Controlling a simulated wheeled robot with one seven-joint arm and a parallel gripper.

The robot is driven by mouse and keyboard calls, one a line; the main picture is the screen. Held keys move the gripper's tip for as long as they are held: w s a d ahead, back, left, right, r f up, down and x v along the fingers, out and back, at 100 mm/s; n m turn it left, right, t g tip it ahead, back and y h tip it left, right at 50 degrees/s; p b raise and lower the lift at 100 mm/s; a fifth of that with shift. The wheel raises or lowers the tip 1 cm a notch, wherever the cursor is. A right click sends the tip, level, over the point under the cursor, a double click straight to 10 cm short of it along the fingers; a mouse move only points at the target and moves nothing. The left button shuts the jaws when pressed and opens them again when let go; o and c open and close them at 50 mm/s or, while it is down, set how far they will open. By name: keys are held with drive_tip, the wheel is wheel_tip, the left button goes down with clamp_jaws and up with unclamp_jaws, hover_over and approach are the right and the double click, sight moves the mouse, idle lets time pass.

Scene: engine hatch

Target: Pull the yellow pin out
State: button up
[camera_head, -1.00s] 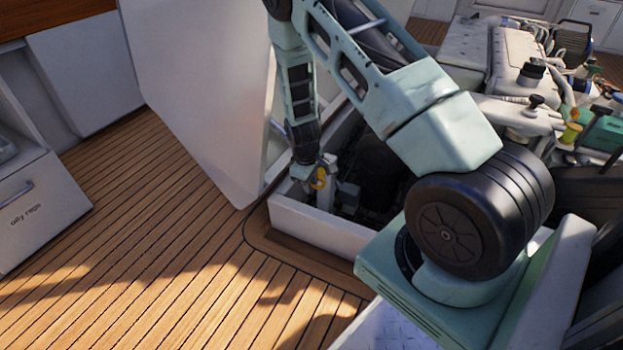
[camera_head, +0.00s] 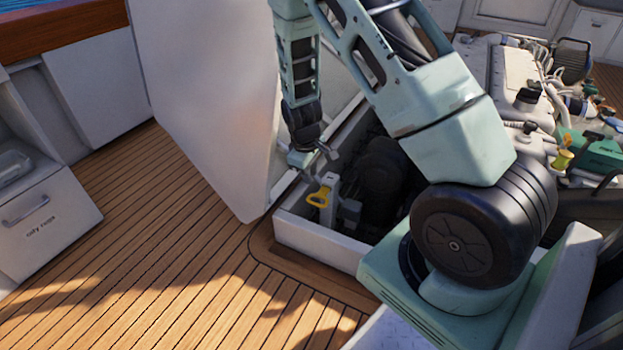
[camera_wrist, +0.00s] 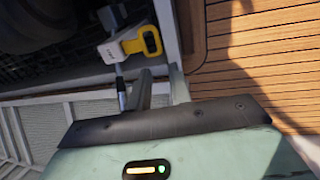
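The yellow pin (camera_head: 319,197) shows as a yellow loop handle at a pale upright bracket (camera_head: 330,188) inside the hatch opening. In the wrist view the yellow pin's loop (camera_wrist: 152,40) sits at the end of the white labelled bracket (camera_wrist: 110,51). How deep its shaft sits is hidden. My gripper (camera_head: 325,155) is above the pin in the head view, apart from it. In the wrist view my gripper's two fingers (camera_wrist: 160,82) are spread with a gap between them and nothing held. The pin's loop lies beyond the fingertips.
The white hatch frame (camera_head: 315,240) surrounds the opening, with dark machinery (camera_head: 380,175) inside. A raised white hatch panel (camera_head: 205,95) stands just left of my arm. The engine (camera_head: 520,85) is at the right. The wooden deck (camera_head: 150,250) at the left is clear.

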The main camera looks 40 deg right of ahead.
drive_tip(key=shift+s+a+r+p, duration=0.15)
drive_tip(key=shift+r+p, duration=0.1)
drive_tip(key=shift+r, duration=0.7)
drive_tip(key=shift+w+a+r+p, duration=0.15)
drive_tip(key=shift+r+p, duration=0.1)
drive_tip(key=shift+r, duration=0.7)
drive_tip(key=shift+s, duration=0.1)
drive_tip(key=s+a+r+n+y, duration=0.1)
drive_tip(key=s+a+r, duration=0.1)
drive_tip(key=a+r, duration=0.35)
drive_tip(key=s+a+r+y, duration=0.1)
drive_tip(key=s+a+r, duration=0.1)
drive_tip(key=a, duration=0.7)
drive_tip(key=s+a+r+n+y, duration=0.1)
drive_tip(key=s+a+r, duration=0.25)
drive_tip(key=a, duration=0.35)
drive_tip(key=s+a+r+n, duration=0.1)
drive_tip(key=s+a+r, duration=0.35)
drive_tip(key=s, duration=0.35)
drive_tip(key=s+a+r+n, duration=0.1)
drive_tip(key=s+a+r, duration=0.35)
drive_tip(key=s, duration=0.45)
wheel_tip(320, 180, up, 35)
drive_tip(key=p, duration=3.5)
drive_tip(key=shift+r+g, duration=0.15)
drive_tip(key=shift+g, duration=0.15)
